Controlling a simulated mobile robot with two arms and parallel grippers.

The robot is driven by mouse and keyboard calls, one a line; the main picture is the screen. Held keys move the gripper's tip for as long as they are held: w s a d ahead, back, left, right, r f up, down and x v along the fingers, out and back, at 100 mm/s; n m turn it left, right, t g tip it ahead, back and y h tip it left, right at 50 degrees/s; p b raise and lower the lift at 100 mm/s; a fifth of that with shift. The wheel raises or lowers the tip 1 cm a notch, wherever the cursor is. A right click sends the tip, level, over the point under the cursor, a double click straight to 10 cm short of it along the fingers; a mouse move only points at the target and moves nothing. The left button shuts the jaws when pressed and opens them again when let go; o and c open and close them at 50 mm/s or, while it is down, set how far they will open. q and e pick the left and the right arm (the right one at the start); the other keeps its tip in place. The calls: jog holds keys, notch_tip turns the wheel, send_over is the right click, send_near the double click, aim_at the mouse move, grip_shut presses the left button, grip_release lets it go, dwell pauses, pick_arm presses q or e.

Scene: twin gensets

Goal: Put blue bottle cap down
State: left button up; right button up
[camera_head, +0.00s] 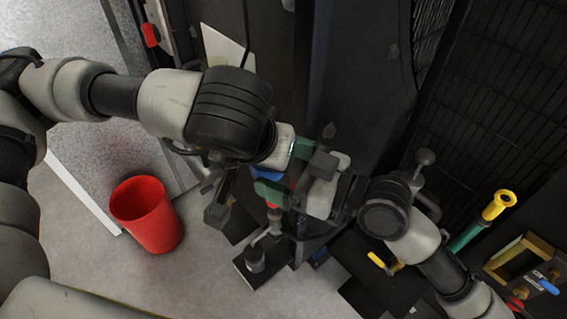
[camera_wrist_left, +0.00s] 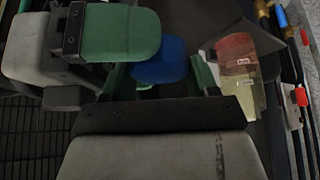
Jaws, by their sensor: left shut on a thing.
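The blue bottle cap (camera_wrist_left: 160,62) sits between the green fingers of my left gripper (camera_wrist_left: 166,78), which is shut on it. In the head view only a small blue patch of the cap (camera_head: 268,173) shows below the left wrist; the left fingers are mostly hidden there. My right gripper (camera_head: 286,171) comes in from the lower right, its two green fingers spread apart close beside the cap. In the left wrist view one green finger (camera_wrist_left: 120,34) of the right gripper looms in front of the cap. I see no bottle clearly.
A red bucket (camera_head: 146,216) stands on the grey floor at left. A small dark device (camera_head: 255,260) stands below the grippers. Dark cabinets rise behind. A yellow-topped green cylinder (camera_head: 497,206) and a yellow frame (camera_head: 520,262) are at right. Red and yellow translucent pieces (camera_wrist_left: 238,55) show beyond the cap.

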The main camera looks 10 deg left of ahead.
jog(key=shift+c, duration=0.3)
jog(key=c, duration=0.9)
pick_arm(q)
jog(key=o, duration=1.1)
pick_arm(e)
jog(key=shift+c, duration=0.2)
